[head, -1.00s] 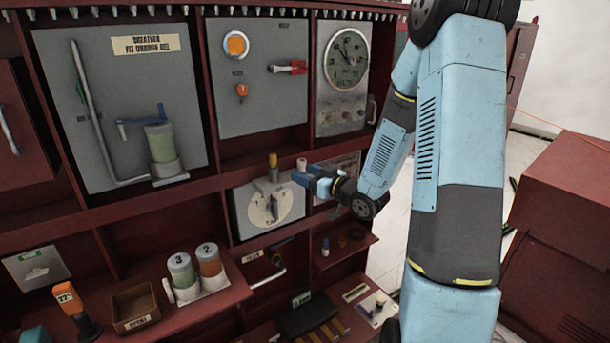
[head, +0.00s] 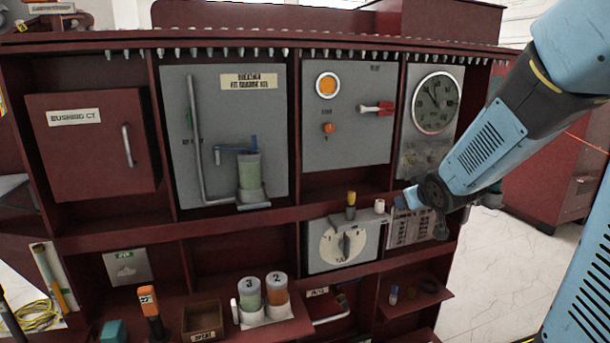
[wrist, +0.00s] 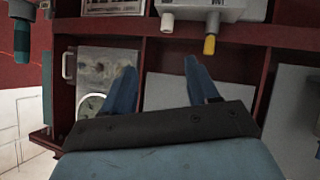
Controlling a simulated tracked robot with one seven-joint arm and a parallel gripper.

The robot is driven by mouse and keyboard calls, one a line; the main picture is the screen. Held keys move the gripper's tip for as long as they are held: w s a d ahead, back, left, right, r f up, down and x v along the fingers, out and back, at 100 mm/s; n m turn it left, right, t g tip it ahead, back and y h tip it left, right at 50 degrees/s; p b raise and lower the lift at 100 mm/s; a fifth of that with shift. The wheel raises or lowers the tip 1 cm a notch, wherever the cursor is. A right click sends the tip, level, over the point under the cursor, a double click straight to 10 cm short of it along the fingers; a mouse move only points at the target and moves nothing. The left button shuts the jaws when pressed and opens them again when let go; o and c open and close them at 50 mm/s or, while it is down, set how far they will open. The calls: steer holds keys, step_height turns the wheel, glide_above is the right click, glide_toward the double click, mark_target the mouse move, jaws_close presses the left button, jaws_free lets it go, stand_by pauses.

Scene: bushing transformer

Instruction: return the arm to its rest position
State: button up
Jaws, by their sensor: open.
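My blue arm (head: 490,145) comes in from the right in the head view, reaching left toward the red cabinet. My gripper (head: 403,200) is at its end, in front of the shelf strip, just right of the small white cylinder (head: 379,206). In the wrist view my gripper (wrist: 160,75) shows two blue fingers spread apart with nothing between them. Beyond the fingers are the cabinet's divider and grey panels, with the gauge (wrist: 90,106) to the left. How far the fingertips are from the panels I cannot tell.
A dial box (head: 343,241) with a yellow-topped knob (head: 351,200) stands left of my gripper. The round gauge (head: 436,103) is above it. A small shelf (head: 415,301) juts out below. Numbered jars (head: 263,298) stand lower left. Open floor (head: 500,265) shows to the right.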

steer(key=s+a+r+m+g, duration=0.1)
steer(key=s+r+g, duration=0.2)
steer(key=s, duration=1)
steer(key=s+a+r+m+g, duration=0.2)
steer(key=s+r+g, duration=0.1)
steer(key=s, duration=1)
steer(key=shift+s+a+m, duration=0.2)
steer(key=shift+s+m, duration=0.05)
steer(key=shift+m, duration=0.05)
